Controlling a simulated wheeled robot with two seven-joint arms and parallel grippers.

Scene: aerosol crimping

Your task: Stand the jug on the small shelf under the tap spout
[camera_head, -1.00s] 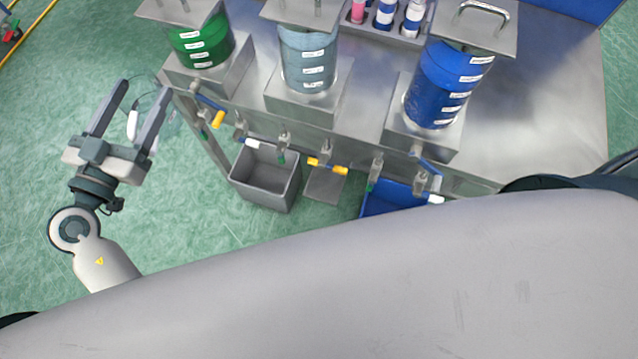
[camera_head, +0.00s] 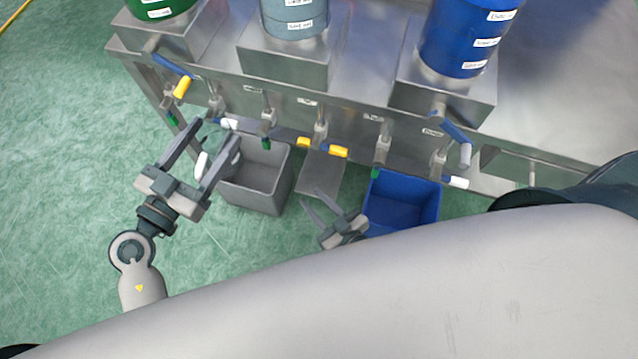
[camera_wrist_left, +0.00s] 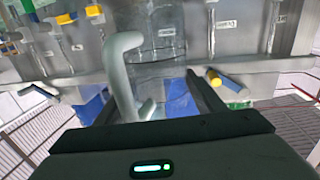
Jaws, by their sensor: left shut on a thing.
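A clear jug (camera_wrist_left: 160,75) with a pale handle (camera_wrist_left: 118,75) is between the fingers of my left gripper (camera_head: 198,140), which is shut on it. In the head view the see-through jug is faint; its white handle (camera_head: 201,164) shows between the fingers. The left gripper is over the left edge of the grey bin, left of the small shelf. My right gripper (camera_head: 317,207) is just below the shelf in the picture, fingers apart and empty.
A grey bin (camera_head: 262,185) stands left of the shelf, a blue bin (camera_head: 400,205) right of it. Several taps with coloured handles stick out along the metal bench front (camera_head: 345,110). Green, grey-blue (camera_head: 294,20) and blue (camera_head: 465,35) drums stand above. Green floor is open at left.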

